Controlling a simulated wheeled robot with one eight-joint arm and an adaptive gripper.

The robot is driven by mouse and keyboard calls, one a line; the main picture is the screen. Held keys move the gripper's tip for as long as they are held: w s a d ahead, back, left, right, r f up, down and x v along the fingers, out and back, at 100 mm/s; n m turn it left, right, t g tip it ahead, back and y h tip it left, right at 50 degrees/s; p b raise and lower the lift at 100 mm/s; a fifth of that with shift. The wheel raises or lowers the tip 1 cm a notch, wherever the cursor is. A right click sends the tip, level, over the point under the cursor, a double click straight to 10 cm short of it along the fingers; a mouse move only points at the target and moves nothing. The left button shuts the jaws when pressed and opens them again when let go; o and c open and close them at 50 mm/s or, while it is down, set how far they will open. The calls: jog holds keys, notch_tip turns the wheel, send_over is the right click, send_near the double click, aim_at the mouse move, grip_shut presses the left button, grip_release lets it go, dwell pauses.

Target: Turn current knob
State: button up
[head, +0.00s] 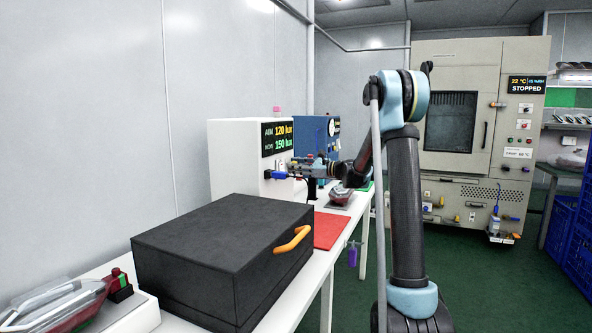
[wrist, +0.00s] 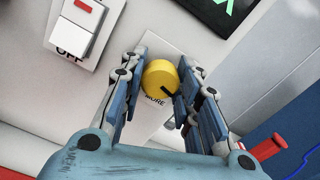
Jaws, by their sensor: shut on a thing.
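The knob (wrist: 160,78) is a round yellow dial with a dark pointer mark, on a pale plate marked "MORE" in the wrist view. My gripper (wrist: 161,70) is shut on it, one finger on each side. In the head view my gripper (head: 273,174) reaches left to the front of a white box (head: 234,160), and the knob cannot be made out there. The box's display (head: 277,138) appears to read AIM 120 lux in yellow and 150 lux in green below. A white switch (wrist: 78,38) marked "OFF" sits left of the knob.
A black case (head: 215,250) with an orange handle stands on the white bench nearer me. A red mat (head: 328,231) lies beyond it. A blue unit (head: 310,132) stands behind the white box.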

jog(key=n, duration=1.1)
jog(key=shift+s+f, duration=0.1)
jog(key=shift+n, duration=0.4)
jog(key=o, duration=1.1)
jog(key=shift+d, duration=0.1)
jog(key=v, duration=1.1)
jog(key=shift+s+d, duration=0.1)
jog(key=shift+d, duration=0.3)
